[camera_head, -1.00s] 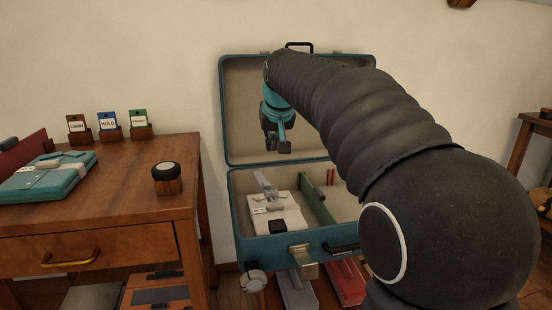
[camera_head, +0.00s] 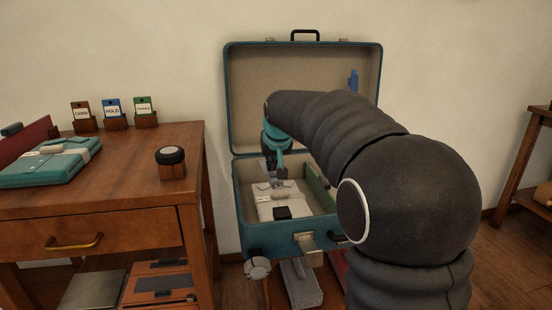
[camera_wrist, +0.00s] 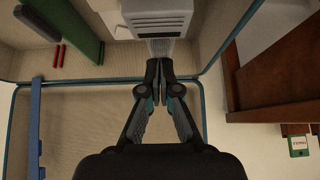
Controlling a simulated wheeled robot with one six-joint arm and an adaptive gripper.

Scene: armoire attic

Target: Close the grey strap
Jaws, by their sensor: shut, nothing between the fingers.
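The open teal suitcase (camera_head: 240,215) holds a pale folded bundle (camera_head: 268,211) with a small white label and a black block (camera_head: 282,213) at its front. The grey strap (camera_head: 263,186) is at the back end of the bundle, partly hidden by my gripper (camera_head: 279,190).
A green divider (camera_wrist: 72,28) stands inside the case, with red sticks (camera_wrist: 58,55) beyond it. The raised lid (camera_head: 240,100) is behind my arm, with a blue item (camera_head: 353,80) on it. A wooden desk (camera_head: 110,185) stands left, bearing a teal folder and a round-topped block (camera_head: 171,162).

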